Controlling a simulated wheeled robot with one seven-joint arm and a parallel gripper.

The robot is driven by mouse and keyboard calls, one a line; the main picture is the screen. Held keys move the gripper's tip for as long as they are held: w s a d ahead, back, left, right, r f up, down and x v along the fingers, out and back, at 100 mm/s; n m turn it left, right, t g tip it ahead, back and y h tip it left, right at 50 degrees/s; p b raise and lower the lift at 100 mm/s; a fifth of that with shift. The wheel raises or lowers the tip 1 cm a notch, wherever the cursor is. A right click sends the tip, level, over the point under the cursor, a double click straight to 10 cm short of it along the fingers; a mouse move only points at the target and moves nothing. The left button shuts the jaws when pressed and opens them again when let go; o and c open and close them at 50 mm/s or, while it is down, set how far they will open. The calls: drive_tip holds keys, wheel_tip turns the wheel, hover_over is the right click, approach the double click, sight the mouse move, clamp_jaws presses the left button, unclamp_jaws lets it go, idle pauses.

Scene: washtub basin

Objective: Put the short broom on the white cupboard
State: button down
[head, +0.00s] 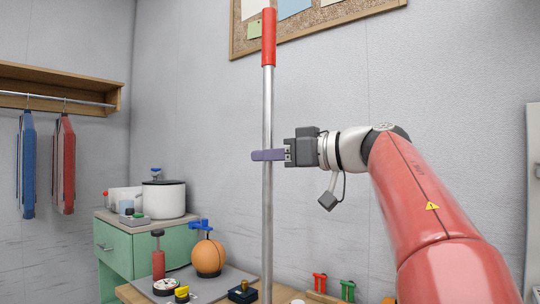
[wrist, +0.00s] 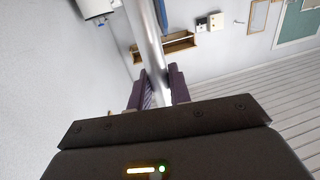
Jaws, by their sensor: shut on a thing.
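The short broom (head: 268,110) stands nearly upright in the head view, with a silver pole and a red grip at the top. Its lower end runs out of the frame, so its head is hidden. My gripper (head: 262,155) reaches in from the right and is shut on the pole, around its middle. In the wrist view, the pole (wrist: 147,35) lies between the purple fingers of my gripper (wrist: 160,90). I cannot make out a white cupboard for certain; a pale panel (head: 533,165) is cut off at the right edge of the head view.
A green cabinet (head: 147,250) at the left carries a white pot (head: 163,199). A table below holds an orange ball (head: 208,257), a red-handled tool (head: 158,262) and small items. A wooden wall shelf (head: 70,82) hangs at far left. The air around the upper pole is clear.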

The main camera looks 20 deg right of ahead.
drive_tip(key=c, duration=1.3)
unclamp_jaws()
